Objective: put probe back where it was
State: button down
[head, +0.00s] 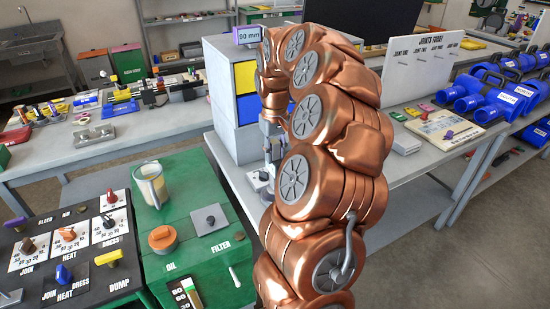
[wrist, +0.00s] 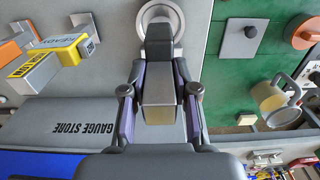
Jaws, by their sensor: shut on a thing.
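My gripper (wrist: 158,94) is shut on the probe (wrist: 157,112), a block with a pale beige face and dark grey parts, held between the two purple-padded fingers. A round silver ring (wrist: 162,14) shows just beyond the probe in the wrist view; whether the probe touches it I cannot tell. In the head view my gripper (head: 269,148) points down over the near end of the grey bench, partly hidden by my copper arm. A small pale fitting (head: 259,181) is below it. The probe itself is not clear in the head view.
A grey panel marked GAUGE STORE (wrist: 75,122) and a yellow READY block (wrist: 68,47) are left in the wrist view. The green cabinet (head: 190,257) with a clear jug (head: 151,184) and an orange cap (head: 162,239) stands left of the bench. Blue machines (head: 490,98) stand right.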

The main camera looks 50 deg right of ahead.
aim_at(275, 161)
notch_tip(275, 161, down, 2)
jog(key=shift+f+p, duration=0.25)
jog(key=shift+p, duration=0.3)
jog(key=shift+f, duration=0.1)
jog(key=shift+f+b, duration=0.25)
jog(key=shift+b, duration=0.05)
jog(key=c, duration=0.9)
grip_release()
jog(key=shift+r, duration=0.1)
jog(key=shift+r, duration=0.1)
